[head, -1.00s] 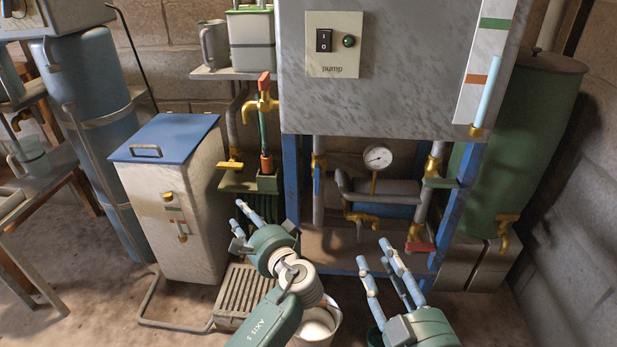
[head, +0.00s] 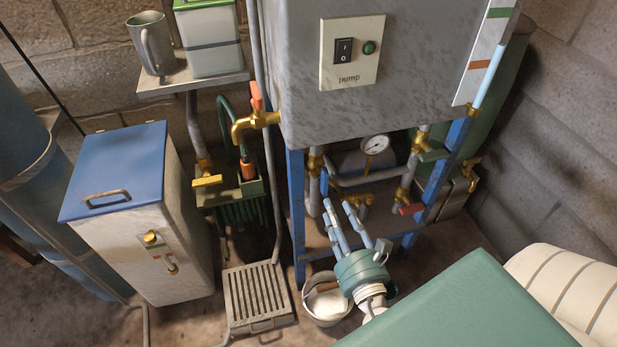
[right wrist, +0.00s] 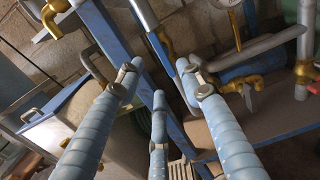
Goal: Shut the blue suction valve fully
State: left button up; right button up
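The blue suction valve shows in the head view as a small blue lever (head: 324,182) hanging down beside a vertical grey pipe, below a brass body (head: 315,160). The lever lies roughly along the pipe. My right gripper (head: 337,210) is just below it in the picture, with its light-blue fingers pointing up, spread and empty. In the right wrist view my right gripper (right wrist: 158,75) has its fingers apart, and the blue lever (right wrist: 158,50) shows beyond them near the blue frame post. I see no contact with the lever. My left gripper is out of view.
A blue frame post (head: 296,215) stands just left of the valve pipe. A bucket (head: 325,300) and slatted stand (head: 258,297) are below.

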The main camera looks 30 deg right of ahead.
aim_at(324, 186)
jog(key=x, duration=0.9)
jog(key=shift+w+d, duration=0.15)
jog(key=shift+w, duration=0.05)
grip_shut()
